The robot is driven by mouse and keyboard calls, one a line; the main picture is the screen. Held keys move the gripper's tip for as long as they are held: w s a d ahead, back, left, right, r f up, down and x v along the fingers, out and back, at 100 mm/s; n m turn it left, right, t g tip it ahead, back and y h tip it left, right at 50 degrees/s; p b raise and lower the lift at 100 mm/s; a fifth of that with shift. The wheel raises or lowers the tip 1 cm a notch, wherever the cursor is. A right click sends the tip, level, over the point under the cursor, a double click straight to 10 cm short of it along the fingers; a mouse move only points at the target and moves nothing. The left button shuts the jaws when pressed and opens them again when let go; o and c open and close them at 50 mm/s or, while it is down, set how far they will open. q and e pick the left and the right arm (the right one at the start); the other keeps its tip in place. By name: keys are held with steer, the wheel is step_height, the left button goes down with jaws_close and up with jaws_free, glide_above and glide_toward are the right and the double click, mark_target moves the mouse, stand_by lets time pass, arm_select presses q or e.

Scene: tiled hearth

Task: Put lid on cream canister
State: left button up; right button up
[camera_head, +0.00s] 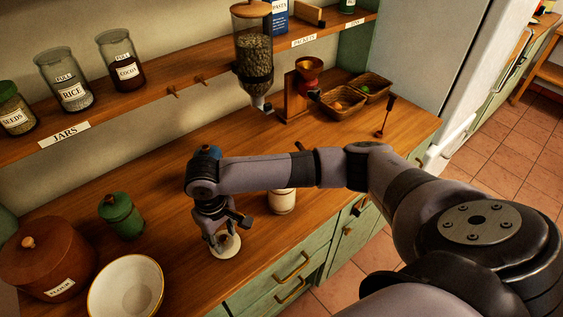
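The cream canister (282,203) stands on the wooden counter, with its top hidden behind my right arm. A round cream lid (229,249) lies near the counter's front edge, to the left of the canister. My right gripper (221,239) points down right over the lid, with its fingers close to the lid's middle. The fingers partly cover the lid, and I cannot tell whether they are open or closed on its knob. My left gripper is not in view.
A white bowl (128,289), a brown flour canister (62,262) and a green lidded jar (121,216) stand at left. A grinder (300,92) and baskets (343,103) stand at the back right. A shelf of jars (180,88) runs above.

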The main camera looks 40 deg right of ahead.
steer(key=shift+f, duration=0.1)
stand_by(0.6)
steer(key=shift+p, duration=0.7)
jaws_close()
stand_by(0.4)
steer(key=shift+r+p, duration=3.5)
steer(key=shift+p, duration=0.95)
